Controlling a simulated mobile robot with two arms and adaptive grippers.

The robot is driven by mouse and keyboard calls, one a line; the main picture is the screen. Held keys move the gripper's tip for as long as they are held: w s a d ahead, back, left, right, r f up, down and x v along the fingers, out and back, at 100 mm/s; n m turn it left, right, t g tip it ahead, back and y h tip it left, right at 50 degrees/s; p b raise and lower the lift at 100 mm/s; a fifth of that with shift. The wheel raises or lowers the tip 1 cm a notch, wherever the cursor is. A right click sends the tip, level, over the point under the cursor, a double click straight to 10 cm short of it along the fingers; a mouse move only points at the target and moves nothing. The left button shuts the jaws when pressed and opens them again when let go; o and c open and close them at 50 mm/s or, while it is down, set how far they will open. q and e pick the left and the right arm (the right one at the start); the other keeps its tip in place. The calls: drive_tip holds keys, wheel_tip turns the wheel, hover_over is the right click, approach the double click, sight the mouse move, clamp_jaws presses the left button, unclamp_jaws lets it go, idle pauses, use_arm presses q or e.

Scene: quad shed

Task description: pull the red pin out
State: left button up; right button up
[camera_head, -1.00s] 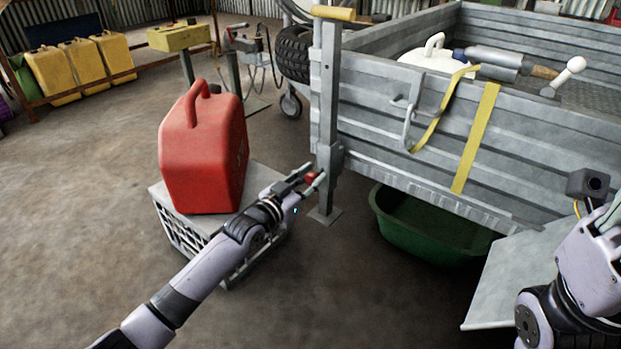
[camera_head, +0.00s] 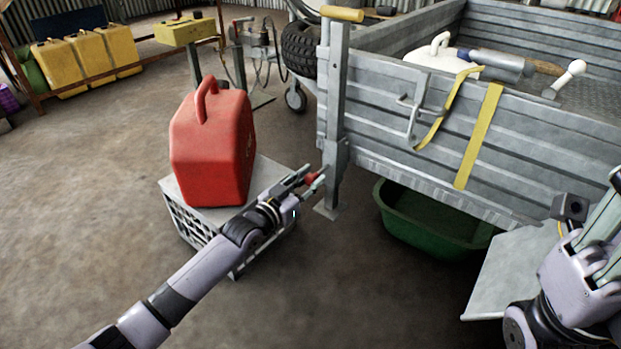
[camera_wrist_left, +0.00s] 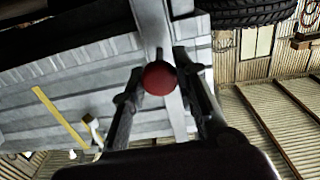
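The red pin shows as a round red knob (camera_head: 312,178) on the grey upright post (camera_head: 336,110) at the trailer's corner. In the left wrist view the knob (camera_wrist_left: 160,78) sits between the fingertips. My left gripper (camera_head: 309,179) reaches the post from the left, with one finger on each side of the knob. Its fingers (camera_wrist_left: 160,80) look spread, with narrow gaps beside the knob; firm contact cannot be made out. The pin's shaft is hidden behind the knob. My right gripper is at the right edge, partly cut off, and its fingers are unclear.
A red fuel can (camera_head: 213,150) stands on a grey crate (camera_head: 185,212) close beside my left forearm. The grey trailer (camera_head: 440,150) fills the right side. A green tub (camera_head: 430,225) lies under it. Bare floor (camera_head: 90,200) is open at the left.

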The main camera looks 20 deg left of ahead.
use_arm(q)
drive_tip(key=o, duration=0.4)
drive_tip(key=shift+s, duration=0.1)
drive_tip(key=v, duration=1.2)
drive_tip(key=shift+r, duration=0.1)
